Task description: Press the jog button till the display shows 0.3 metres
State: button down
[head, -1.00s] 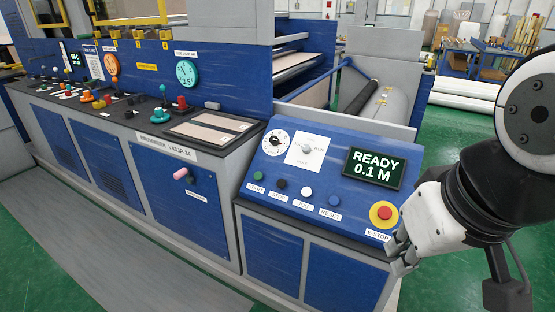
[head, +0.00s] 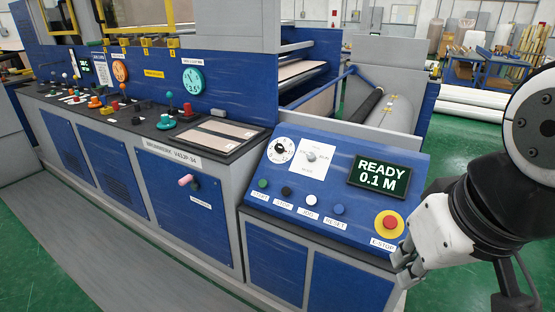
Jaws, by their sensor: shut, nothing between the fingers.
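A green start button (head: 263,184) is at the row's left end. My gripper (head: 402,279) is at the console's lower right corner, below the emergency stop and well right of the jog button. It is shut and empty, and seems apart from every button.
The red emergency stop (head: 390,222) on its yellow base lies close above my gripper. A dial (head: 281,148) and a selector switch (head: 311,156) are at the console's upper left. A long machine panel with levers and a pink-ended knob (head: 186,180) extends left. The space before the console is free.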

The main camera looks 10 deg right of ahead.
aim_at(311, 200)
jog(key=i+l, duration=0.15)
jog(key=l, duration=0.2)
jog(key=i+l+z, duration=0.1)
jog(key=l, duration=0.3)
jog(key=i+l, duration=0.25)
jog(key=i+l+z, duration=0.1)
jog(key=l, duration=0.35)
jog(key=i, duration=0.1)
